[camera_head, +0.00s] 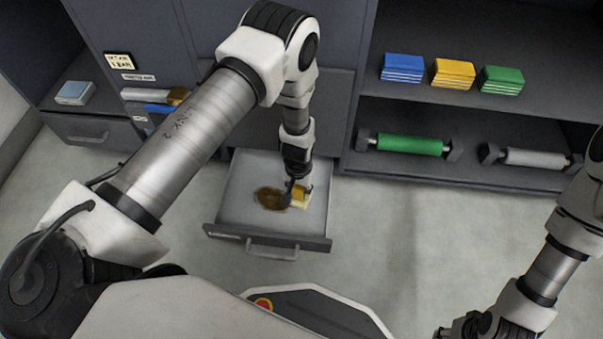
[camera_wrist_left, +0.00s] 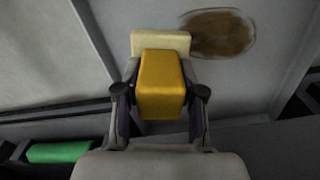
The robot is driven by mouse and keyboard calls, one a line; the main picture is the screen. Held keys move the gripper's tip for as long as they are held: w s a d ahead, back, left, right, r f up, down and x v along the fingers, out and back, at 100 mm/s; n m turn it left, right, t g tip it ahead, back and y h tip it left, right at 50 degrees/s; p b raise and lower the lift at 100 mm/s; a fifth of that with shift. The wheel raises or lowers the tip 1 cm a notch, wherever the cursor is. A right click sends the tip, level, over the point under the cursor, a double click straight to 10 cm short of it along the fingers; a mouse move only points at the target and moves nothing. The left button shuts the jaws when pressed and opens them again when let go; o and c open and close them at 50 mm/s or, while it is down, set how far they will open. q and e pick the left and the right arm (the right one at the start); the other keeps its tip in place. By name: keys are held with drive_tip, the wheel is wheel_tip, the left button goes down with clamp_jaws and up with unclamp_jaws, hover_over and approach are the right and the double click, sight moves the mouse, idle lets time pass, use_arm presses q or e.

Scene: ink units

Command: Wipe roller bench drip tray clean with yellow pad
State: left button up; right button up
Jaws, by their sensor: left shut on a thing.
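The drip tray (camera_head: 232,206) is an open grey drawer at floor level below the cabinet. A brown stain (camera_head: 271,198) lies on its bottom and also shows in the left wrist view (camera_wrist_left: 222,33). My left gripper (camera_head: 297,187) is inside the tray, shut on the yellow pad (camera_head: 299,193). In the left wrist view the pad's orange-yellow grip block (camera_wrist_left: 161,84) is between my fingers, and its pale yellow base (camera_wrist_left: 160,40) lies beside the stain, at its edge. Whether the pad touches the tray floor I cannot tell. My right gripper (camera_head: 465,328) is at the bottom right, partly cut off.
A shelf at the right holds blue (camera_head: 402,68), yellow (camera_head: 453,73) and green (camera_head: 501,80) blocks. Below are a green roller (camera_head: 409,145) and a grey roller (camera_head: 534,158) on stands. A light blue box (camera_head: 75,92) sits at the left. Floor right of the tray is clear.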

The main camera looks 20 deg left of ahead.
use_arm(q)
drive_tip(key=shift+r+p, duration=0.85)
drive_tip(key=shift+r, duration=0.45)
